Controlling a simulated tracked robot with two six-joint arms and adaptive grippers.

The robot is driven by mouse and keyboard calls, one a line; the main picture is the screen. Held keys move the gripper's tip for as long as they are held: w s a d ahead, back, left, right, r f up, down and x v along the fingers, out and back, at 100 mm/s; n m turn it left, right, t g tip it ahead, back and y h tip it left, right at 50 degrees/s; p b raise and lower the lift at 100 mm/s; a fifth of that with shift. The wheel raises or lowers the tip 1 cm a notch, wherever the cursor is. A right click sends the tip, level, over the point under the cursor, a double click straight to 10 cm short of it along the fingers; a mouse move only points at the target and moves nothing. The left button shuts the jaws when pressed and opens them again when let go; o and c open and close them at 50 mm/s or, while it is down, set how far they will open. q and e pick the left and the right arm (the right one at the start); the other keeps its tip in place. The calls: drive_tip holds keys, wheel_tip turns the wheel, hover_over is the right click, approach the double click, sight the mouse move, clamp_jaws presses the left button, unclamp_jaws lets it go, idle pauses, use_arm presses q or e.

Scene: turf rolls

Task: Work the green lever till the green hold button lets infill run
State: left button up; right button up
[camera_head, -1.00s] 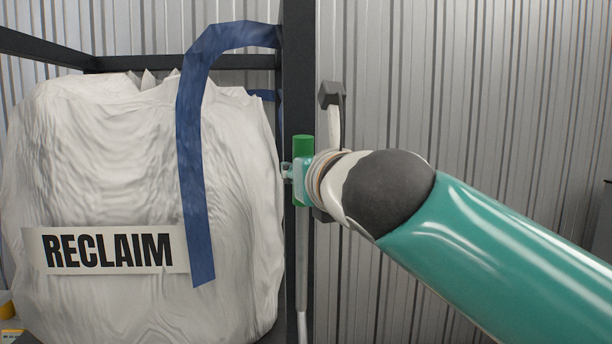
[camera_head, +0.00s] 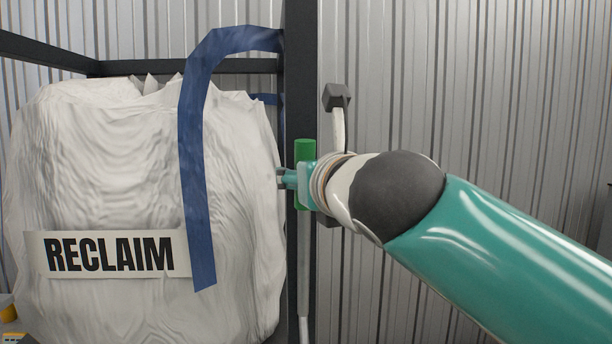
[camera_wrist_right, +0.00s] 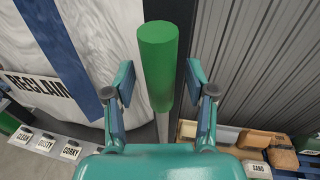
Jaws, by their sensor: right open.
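The green lever (camera_head: 305,150) is a green cylindrical grip on a pale rod, standing close to upright in front of a dark post. In the right wrist view the grip (camera_wrist_right: 158,58) stands between the two fingers of my right gripper (camera_wrist_right: 160,82). The fingers are open, one on each side, with a visible gap to the grip on both sides. In the head view my right gripper (camera_head: 291,178) is at the grip's lower half and partly hides it. I see no green hold button. My left gripper is out of view.
A large white bag (camera_head: 110,180) labelled RECLAIM, with a blue strap (camera_head: 195,190), hangs close left of the lever. The dark post (camera_head: 301,60) stands behind the lever. Labelled bins (camera_wrist_right: 70,149) and a SAND box (camera_wrist_right: 257,169) show low in the wrist view.

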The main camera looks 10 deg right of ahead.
drive_tip(key=v, duration=1.1)
drive_tip(key=shift+s+f, duration=0.1)
drive_tip(key=shift+s, duration=0.05)
drive_tip(key=shift+c, duration=0.2)
